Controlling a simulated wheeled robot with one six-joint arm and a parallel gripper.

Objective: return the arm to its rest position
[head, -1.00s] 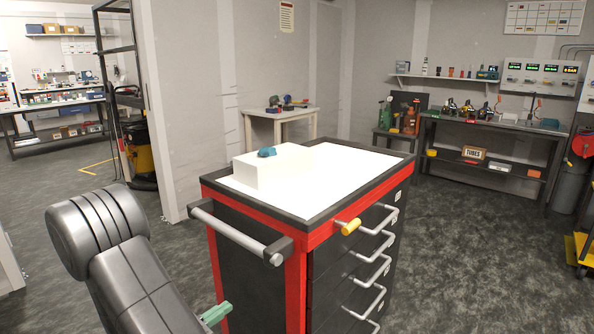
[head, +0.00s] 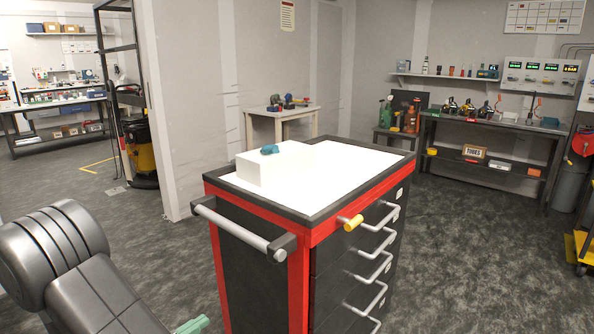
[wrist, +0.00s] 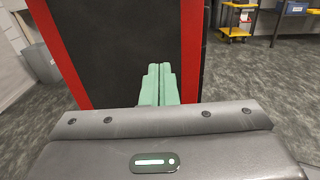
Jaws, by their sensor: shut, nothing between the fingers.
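My arm shows at the lower left of the head view, bent, in front of the red and black tool cart. The green fingertip of my gripper (head: 192,326) just shows at the bottom edge of that view, left of the cart. In the wrist view both green fingers of my gripper (wrist: 157,82) are pressed together with nothing between them. They point toward the cart's dark side panel (wrist: 115,45) and its red corner post (wrist: 188,45). I cannot tell the exact gap between the fingers and the cart.
The tool cart (head: 255,225) has a side push handle (head: 235,229) and several drawer handles, one with a yellow grip (head: 351,222). A white block (head: 262,168) with a teal object (head: 270,149) on it sits on top. Open floor (head: 470,260) lies to the right.

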